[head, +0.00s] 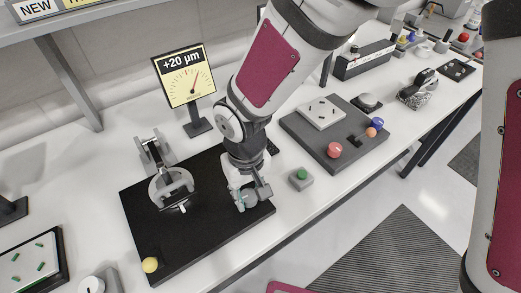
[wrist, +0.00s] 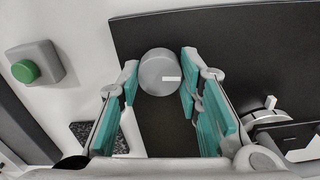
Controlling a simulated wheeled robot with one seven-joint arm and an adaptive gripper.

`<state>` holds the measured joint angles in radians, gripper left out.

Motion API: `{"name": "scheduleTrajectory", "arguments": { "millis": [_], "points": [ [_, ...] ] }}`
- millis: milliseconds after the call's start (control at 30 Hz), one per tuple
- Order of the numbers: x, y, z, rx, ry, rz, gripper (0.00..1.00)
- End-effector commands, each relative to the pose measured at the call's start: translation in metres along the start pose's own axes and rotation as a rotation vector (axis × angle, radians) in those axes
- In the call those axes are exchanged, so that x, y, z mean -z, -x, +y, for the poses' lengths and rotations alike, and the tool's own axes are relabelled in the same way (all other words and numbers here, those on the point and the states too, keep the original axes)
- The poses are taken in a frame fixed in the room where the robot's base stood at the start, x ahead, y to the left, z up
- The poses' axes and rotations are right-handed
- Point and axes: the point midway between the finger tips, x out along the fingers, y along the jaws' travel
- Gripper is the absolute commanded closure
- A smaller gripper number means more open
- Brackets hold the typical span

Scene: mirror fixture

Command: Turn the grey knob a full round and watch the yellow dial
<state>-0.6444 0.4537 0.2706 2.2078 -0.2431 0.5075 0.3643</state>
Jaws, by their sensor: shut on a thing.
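The grey knob (wrist: 157,76) is round, with a white mark pointing right in the wrist view. It sits on the black plate (head: 190,238). My gripper (wrist: 160,84) is shut on the knob, with one teal-padded finger on each side of it. In the head view my gripper (head: 251,196) is at the plate's right end and partly hides the knob. The yellow dial (head: 188,84) stands behind the plate; its display reads +20 µm and its red needle leans slightly right of upright.
A mirror fixture (head: 170,186) stands on the plate, left of my gripper. A yellow ball-like knob (head: 150,265) is at the plate's front left corner. A green button box (head: 301,178) stands close to the right. A dark grey board (head: 315,143) with parts lies farther right.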

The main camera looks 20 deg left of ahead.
Motion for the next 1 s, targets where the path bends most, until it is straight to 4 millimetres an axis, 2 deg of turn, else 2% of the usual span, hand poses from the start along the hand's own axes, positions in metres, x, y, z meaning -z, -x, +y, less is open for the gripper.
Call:
{"name": "scheduleTrajectory", "arguments": {
  "millis": [500,1000],
  "points": [
    [0.0005,0.0001,0.0002,0.000,0.427,0.001,0.95],
    [0.0005,0.0003,-0.0002,0.000,0.579,0.002,0.95]
  ]
}}
